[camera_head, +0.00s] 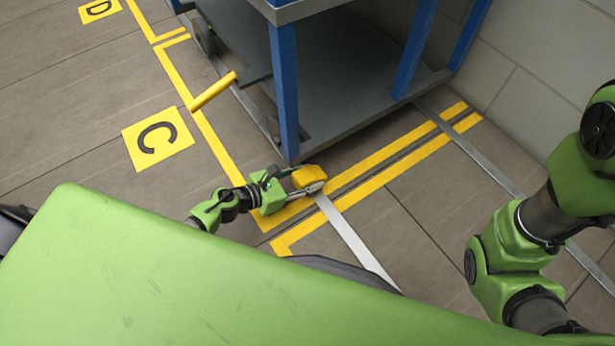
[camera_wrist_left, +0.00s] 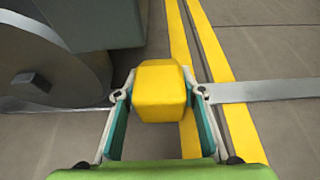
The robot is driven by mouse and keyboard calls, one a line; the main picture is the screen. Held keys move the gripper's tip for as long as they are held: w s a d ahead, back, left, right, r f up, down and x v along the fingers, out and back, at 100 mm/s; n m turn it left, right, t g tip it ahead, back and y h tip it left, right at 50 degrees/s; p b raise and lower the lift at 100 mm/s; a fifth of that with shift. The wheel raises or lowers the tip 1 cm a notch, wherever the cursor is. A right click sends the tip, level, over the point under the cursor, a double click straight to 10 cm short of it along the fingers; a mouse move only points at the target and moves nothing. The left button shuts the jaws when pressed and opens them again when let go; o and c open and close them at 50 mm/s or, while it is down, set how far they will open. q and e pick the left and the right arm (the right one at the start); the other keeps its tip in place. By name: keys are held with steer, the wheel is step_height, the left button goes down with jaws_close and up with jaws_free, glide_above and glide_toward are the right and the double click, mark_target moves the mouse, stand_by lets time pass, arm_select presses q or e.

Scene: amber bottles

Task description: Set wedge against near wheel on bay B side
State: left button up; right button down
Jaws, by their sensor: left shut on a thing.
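The yellow wedge (camera_head: 309,174) is between the fingers of my left gripper (camera_head: 304,183), low at the near corner of the cart (camera_head: 345,105). In the left wrist view the wedge (camera_wrist_left: 160,82) sits between both fingertips of my left gripper (camera_wrist_left: 160,95), shut on it. A grey wheel (camera_wrist_left: 65,80) shows to the left of the wedge, with a gap of floor between them. In the head view this near wheel is hidden under the cart's corner. My right arm is at the right; its gripper is out of the picture.
The cart has blue posts (camera_head: 284,90) and a yellow pedal bar (camera_head: 213,90). Yellow floor lines (camera_head: 372,178) and metal strips (camera_head: 350,238) cross the floor. Bay signs C (camera_head: 157,139) and D (camera_head: 99,10) lie left. A block wall (camera_head: 545,75) stands right. Floor left of the cart is clear.

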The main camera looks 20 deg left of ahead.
arm_select(q)
steer(key=shift+f+b, duration=0.35)
steer(key=o, duration=1.4)
steer(key=shift+r, duration=0.1)
steer(key=shift+o, duration=0.2)
steer(key=v, duration=1.2)
